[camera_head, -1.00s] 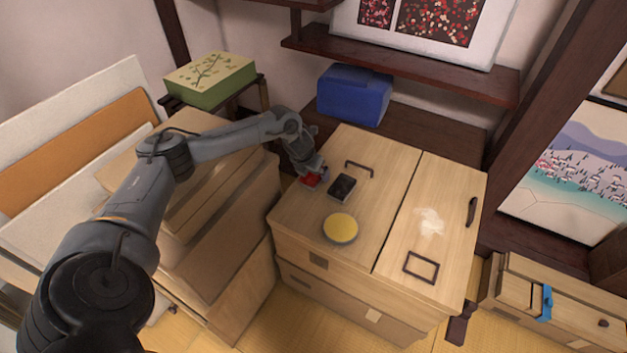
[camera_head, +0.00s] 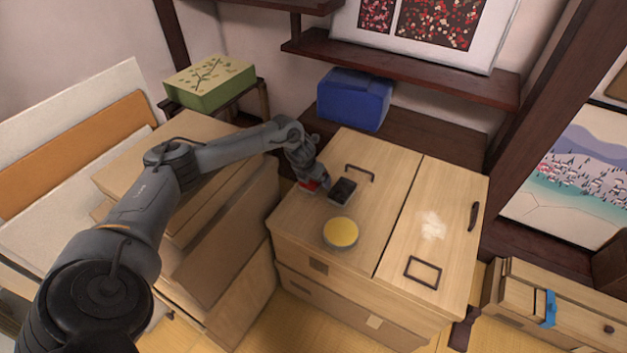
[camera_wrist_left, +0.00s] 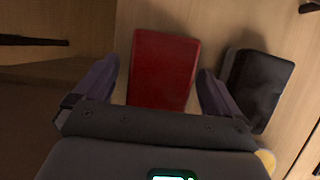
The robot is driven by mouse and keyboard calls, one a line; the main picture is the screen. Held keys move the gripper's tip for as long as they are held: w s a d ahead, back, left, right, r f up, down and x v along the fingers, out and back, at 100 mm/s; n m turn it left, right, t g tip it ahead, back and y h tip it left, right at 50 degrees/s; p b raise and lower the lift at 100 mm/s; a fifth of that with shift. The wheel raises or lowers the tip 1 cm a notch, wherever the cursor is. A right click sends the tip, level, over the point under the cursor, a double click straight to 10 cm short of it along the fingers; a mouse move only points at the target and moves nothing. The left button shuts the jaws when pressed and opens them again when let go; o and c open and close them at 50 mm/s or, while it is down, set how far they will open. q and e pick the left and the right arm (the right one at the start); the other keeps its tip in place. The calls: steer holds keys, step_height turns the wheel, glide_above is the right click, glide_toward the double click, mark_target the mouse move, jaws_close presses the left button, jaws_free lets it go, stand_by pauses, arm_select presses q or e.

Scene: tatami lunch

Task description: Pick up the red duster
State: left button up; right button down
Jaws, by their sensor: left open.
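The red duster (camera_wrist_left: 163,68) is a flat red block lying on the light wooden cabinet top. In the left wrist view it lies between the two spread fingers of my left gripper (camera_wrist_left: 155,85), with a gap on each side. In the head view only a little red of the duster (camera_head: 309,186) shows beneath my left gripper (camera_head: 311,181) at the cabinet's left edge. My left gripper is open and points down over the duster. My right gripper is not in view.
A black box (camera_head: 342,191) stands close to the right of the duster; it also shows in the left wrist view (camera_wrist_left: 257,86). A round yellow-topped tin (camera_head: 341,233) sits nearer the front. White powder (camera_head: 432,225) and a dark square frame (camera_head: 422,271) lie on the right.

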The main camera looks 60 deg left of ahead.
arm_select(q)
steer(key=c, duration=1.1)
steer(key=shift+r, duration=0.1)
steer(key=r+p, duration=0.2)
steer(key=r, duration=0.1)
steer(key=r+p, duration=0.1)
steer(key=r, duration=0.1)
steer(key=shift+w+d+r, duration=0.15)
steer(key=shift+d, duration=0.15)
steer(key=shift+w+d+r+p, duration=0.8)
steer(key=shift+d+r, duration=0.2)
steer(key=shift+d, duration=0.65)
steer(key=shift+w+d+r+p, duration=0.85)
steer(key=shift+d+r, duration=0.1)
steer(key=shift+d, duration=0.75)
steer(key=shift+w+d+r+p, duration=0.8)
steer(key=shift+d+r, duration=0.2)
steer(key=shift+d, duration=0.65)
steer(key=shift+s, duration=0.1)
